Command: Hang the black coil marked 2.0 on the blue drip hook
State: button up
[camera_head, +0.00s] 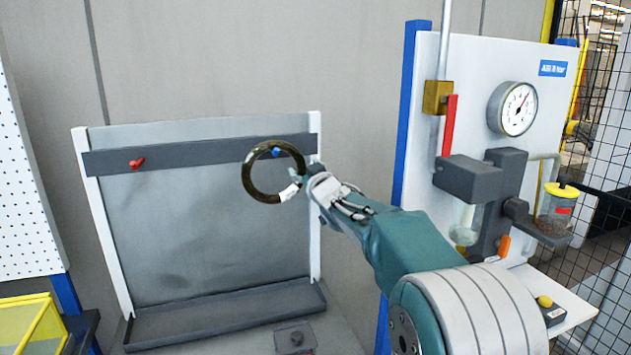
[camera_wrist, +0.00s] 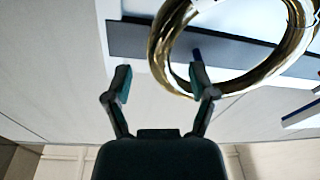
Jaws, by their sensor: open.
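A dark, brassy-looking coil (camera_head: 249,186) is at the right part of the rack's dark bar, with a white tag (camera_head: 289,192) at its lower right. I cannot read a mark on it. The blue hook (camera_head: 275,152) shows inside the ring, just under its top edge. I cannot tell whether the hook carries the coil. My gripper (camera_head: 312,174) is just right of the coil. The right finger overlaps the coil (camera_wrist: 163,68) in the picture; contact is unclear. The blue hook (camera_wrist: 197,55) shows beyond that finger.
A red hook (camera_head: 137,163) on the bar's left side is empty. A trough (camera_head: 225,317) runs along the rack's foot. A white panel with a gauge (camera_head: 513,108) stands at right. A yellow bin (camera_head: 30,325) is at lower left.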

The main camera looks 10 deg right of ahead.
jog(key=s+d+f+m+g+h, duration=0.2)
jog(key=s+d+f+h, duration=0.15)
jog(key=s, duration=0.85)
jog(key=s+d+f+m+g+h, duration=0.25)
jog(key=s+d, duration=0.25)
jog(key=s, duration=0.7)
jog(key=s+f+g, duration=0.4)
jog(key=s+f, duration=0.2)
jog(key=s, duration=0.6)
jog(key=s+f+m+g, duration=0.1)
jog(key=s+f+g, duration=0.3)
jog(key=s, duration=0.8)
notch_tip(320, 180, down, 2)
jog(key=shift+a+f+y, duration=0.1)
jog(key=shift+a+y, duration=0.25)
jog(key=shift+y, duration=0.05)
jog(key=shift+w, duration=0.1)
